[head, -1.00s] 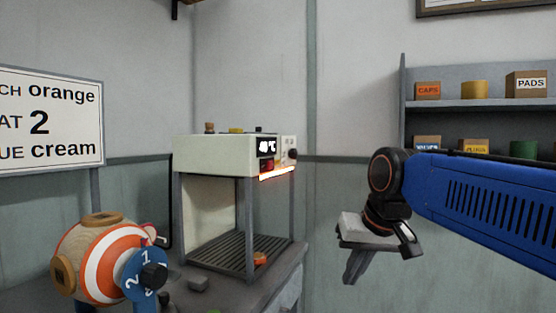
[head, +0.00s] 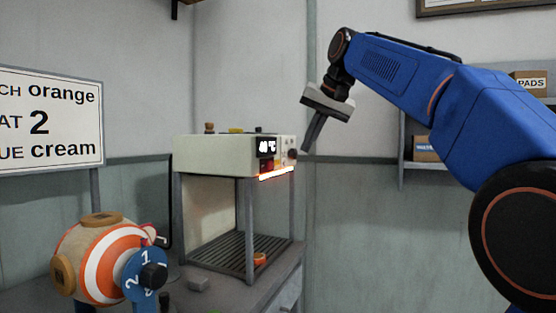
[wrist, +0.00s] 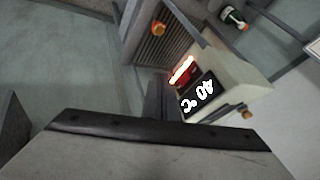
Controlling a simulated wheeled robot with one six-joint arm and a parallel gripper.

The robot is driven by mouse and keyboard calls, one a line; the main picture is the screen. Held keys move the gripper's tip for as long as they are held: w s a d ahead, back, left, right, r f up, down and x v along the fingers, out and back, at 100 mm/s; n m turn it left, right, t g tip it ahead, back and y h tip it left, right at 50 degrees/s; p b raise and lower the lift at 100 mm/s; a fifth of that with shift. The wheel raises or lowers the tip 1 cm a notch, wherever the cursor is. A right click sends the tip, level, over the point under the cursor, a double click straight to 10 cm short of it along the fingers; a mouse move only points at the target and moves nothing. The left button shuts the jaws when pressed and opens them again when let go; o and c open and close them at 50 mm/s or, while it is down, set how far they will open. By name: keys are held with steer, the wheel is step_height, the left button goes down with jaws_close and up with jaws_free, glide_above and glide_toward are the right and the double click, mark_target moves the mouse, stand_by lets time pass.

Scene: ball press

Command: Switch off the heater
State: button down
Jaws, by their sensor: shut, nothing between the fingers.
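The heater (head: 215,158) is a cream box on grey legs over a slatted base. Its front has a lit display (head: 266,147) reading about 40 °C, a red switch (head: 267,165), a dark knob (head: 292,154) and a glowing orange strip (head: 277,174) along the lower edge. My gripper (head: 305,149) is shut and empty, its fingers pointing down just right of the heater's front, near the knob in the picture. Contact cannot be told. In the wrist view the shut fingers (wrist: 157,100) are beside the heater (wrist: 235,82), whose display (wrist: 198,95) appears upside down.
An orange piece (head: 259,259) lies at the slatted base's front edge. A striped ball with a blue numbered dial (head: 147,274) stands at the lower left, beside a sign (head: 50,120). A shelf with boxes (head: 528,84) is behind my arm at right.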

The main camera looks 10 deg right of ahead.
mark_target(270, 165)
steer(key=r, duration=0.1)
steer(key=w, duration=0.1)
steer(key=w+r, duration=0.1)
steer(key=shift+w+a+r, duration=0.2)
steer(key=shift+a+r, duration=0.05)
steer(key=shift+r, duration=0.1)
steer(key=w+a+f, duration=0.6)
steer(key=w+f, duration=0.1)
steer(key=f, duration=0.1)
stand_by(0.5)
steer(key=shift+w+a, duration=0.1)
steer(key=shift+a, duration=0.05)
